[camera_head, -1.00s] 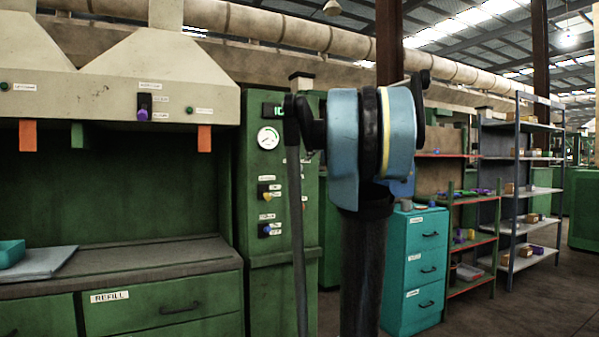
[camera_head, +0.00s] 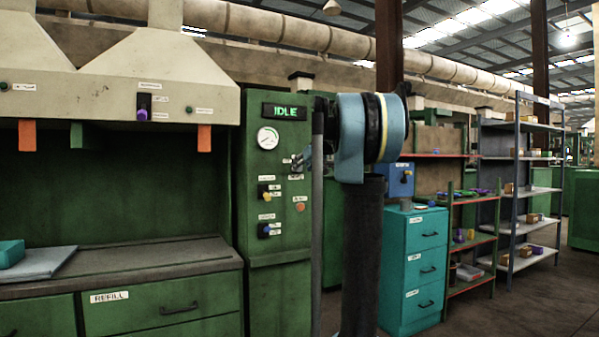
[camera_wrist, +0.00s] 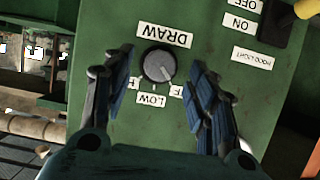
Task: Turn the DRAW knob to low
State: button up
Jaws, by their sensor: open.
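The DRAW knob (camera_wrist: 157,64) is a round grey dial on the green panel, seen upside down in the wrist view. Its pale pointer line slants to the lower right, toward a label partly hidden by a finger. The LOW label (camera_wrist: 150,99) is just below the knob in this view. My gripper (camera_wrist: 161,60) is open, with one dark finger on each side of the knob and gaps to it. Whether the fingertips touch the panel is unclear.
A dark switch (camera_wrist: 272,22) with a yellow tip, marked ON and OFF, is at upper right in the wrist view. A teal drawer unit (camera_head: 413,265) stands to the right.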

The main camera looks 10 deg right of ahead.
jog(key=shift+x, duration=1.5)
jog(key=c, duration=1.1)
